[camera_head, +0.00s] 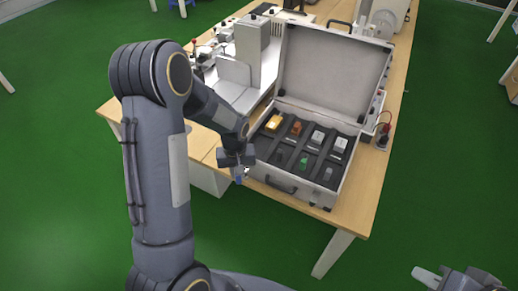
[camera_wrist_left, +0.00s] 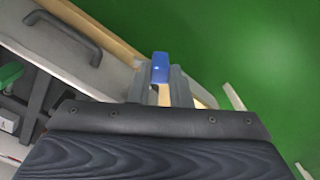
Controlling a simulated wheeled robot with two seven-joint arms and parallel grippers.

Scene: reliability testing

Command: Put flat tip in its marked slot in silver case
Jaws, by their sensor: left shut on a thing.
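My left gripper (camera_head: 238,172) is shut on a small blue piece (camera_wrist_left: 160,68), likely the flat tip. The blue piece also shows below the fingers in the head view (camera_head: 239,180). It is held just outside the front left corner of the open silver case (camera_head: 333,190), apart from it. The case has a dark insert with two rows of slots. Its back row holds yellow, orange and pale grey pieces; its front row shows a green piece (camera_head: 303,163). The marked slot cannot be made out. My right gripper (camera_head: 440,277) is partly in view at the bottom right, its opening unclear.
The case stands on a wooden table (camera_head: 360,205) with its lid (camera_head: 333,75) raised at the back. A grey-white machine (camera_head: 253,55) stands behind and left of the case. The case handle (camera_wrist_left: 70,32) is on its front wall. Green floor lies in front.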

